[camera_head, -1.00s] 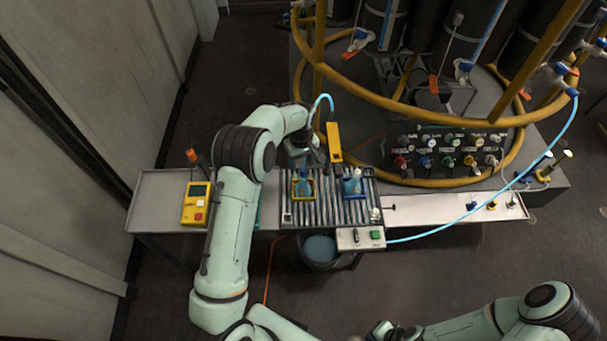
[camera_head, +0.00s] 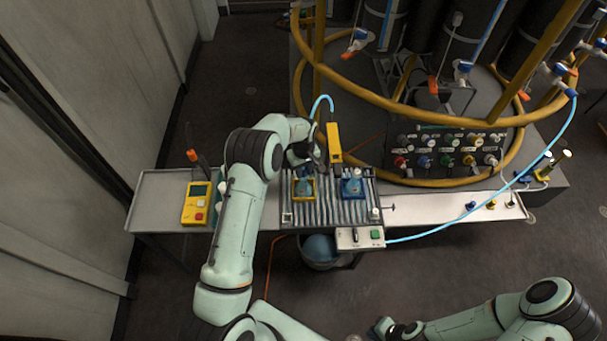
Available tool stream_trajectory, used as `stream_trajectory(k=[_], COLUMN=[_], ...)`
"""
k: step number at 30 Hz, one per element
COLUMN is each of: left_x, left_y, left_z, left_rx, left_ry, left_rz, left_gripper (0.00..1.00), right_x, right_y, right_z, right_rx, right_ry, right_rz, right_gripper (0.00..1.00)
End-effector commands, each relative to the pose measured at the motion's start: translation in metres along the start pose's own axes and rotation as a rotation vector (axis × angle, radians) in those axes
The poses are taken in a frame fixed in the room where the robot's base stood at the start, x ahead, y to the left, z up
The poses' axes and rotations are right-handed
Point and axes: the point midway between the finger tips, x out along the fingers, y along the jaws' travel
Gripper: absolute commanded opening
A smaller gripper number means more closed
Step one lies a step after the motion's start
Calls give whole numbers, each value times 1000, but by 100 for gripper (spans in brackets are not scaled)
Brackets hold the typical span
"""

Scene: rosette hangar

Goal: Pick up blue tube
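A light blue tube (camera_head: 323,99) arches above a yellow upright block (camera_head: 334,142) at the back of the ribbed tray. Another light blue tube (camera_head: 474,212) runs from the front control box (camera_head: 360,238) up to a valve at the far right. My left gripper (camera_head: 317,164) is over the back of the tray, just left of the yellow block and below the arched tube. It looks empty, but its fingers are too small and dark to tell open from shut. My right gripper (camera_head: 386,328) is low at the bottom edge, away from both tubes, its fingers unclear.
The ribbed tray (camera_head: 328,212) holds a yellow-framed flask (camera_head: 303,188) and a blue-framed flask (camera_head: 352,187). A yellow meter (camera_head: 196,203) lies on the bench at left. A bucket (camera_head: 319,250) stands below. Yellow rails and a valve panel (camera_head: 447,151) are at right.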

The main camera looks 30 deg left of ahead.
Motion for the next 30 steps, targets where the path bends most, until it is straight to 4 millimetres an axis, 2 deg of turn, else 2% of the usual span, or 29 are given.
stream_trajectory(k=[8,14,20,30], left_x=[-4,-23,-61,-140], left_y=[0,0,0,1], left_z=[0,0,-1,-1], left_rx=[0,0,-1,0], left_ry=[1,2,3,4], left_rz=[1,3,4,5], left_gripper=[0,0,0,0], right_x=[0,1,2,-3], right_y=[0,1,1,-2], right_z=[0,1,2,-3], right_rx=[0,0,1,-1], right_ry=[0,-1,-2,3], right_rz=[0,0,1,-1], right_gripper=[0,0,0,0])
